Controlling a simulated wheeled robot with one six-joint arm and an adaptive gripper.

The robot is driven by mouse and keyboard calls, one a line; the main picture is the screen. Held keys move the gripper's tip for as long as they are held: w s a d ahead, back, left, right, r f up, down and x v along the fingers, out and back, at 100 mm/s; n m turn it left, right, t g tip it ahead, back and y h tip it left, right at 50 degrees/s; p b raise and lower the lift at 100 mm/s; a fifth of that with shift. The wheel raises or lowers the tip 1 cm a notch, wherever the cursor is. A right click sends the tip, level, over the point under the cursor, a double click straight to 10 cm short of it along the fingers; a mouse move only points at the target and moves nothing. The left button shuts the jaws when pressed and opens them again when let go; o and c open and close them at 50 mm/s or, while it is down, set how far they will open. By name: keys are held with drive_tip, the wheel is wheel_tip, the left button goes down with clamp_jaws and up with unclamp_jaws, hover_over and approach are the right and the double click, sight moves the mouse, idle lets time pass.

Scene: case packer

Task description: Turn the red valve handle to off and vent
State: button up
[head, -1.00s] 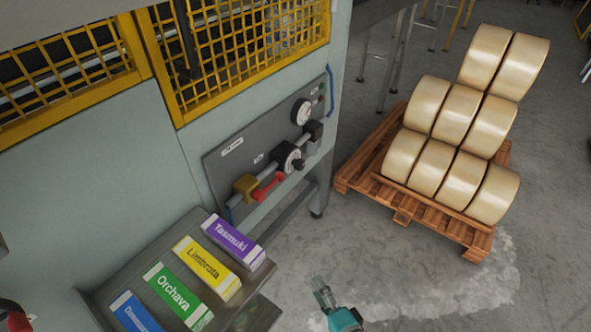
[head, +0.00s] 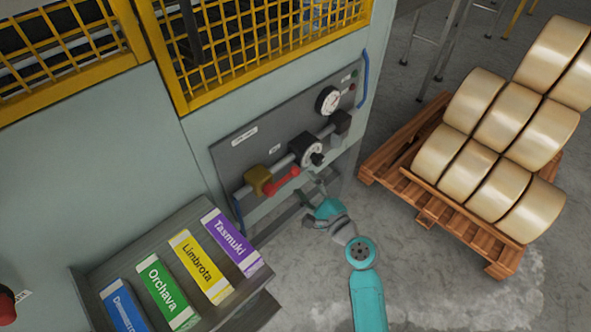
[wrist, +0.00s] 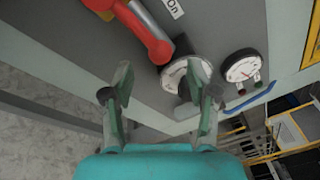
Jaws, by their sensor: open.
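The red valve handle (head: 282,181) is on the grey panel (head: 235,155) of the machine, beside a brass valve body (head: 258,180) on a grey pipe. In the wrist view the red handle (wrist: 146,32) is at the upper left, next to an "On" label (wrist: 172,8). My gripper (head: 318,186) is in front of the panel, to the right of the handle and apart from it. In the wrist view my gripper (wrist: 165,82) is open and empty, with a round dial unit (wrist: 187,78) behind the space between its fingers.
A pressure gauge (head: 328,100) and a black block (head: 341,121) sit farther right on the panel. A shelf (head: 90,280) with several labelled cartons stands at lower left. A pallet (head: 425,190) of rolls is at right. Floor between is clear.

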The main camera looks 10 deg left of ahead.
sight(297, 175)
drive_tip(key=shift+x, duration=3.15)
drive_tip(key=shift+s, duration=0.1)
clamp_jaws()
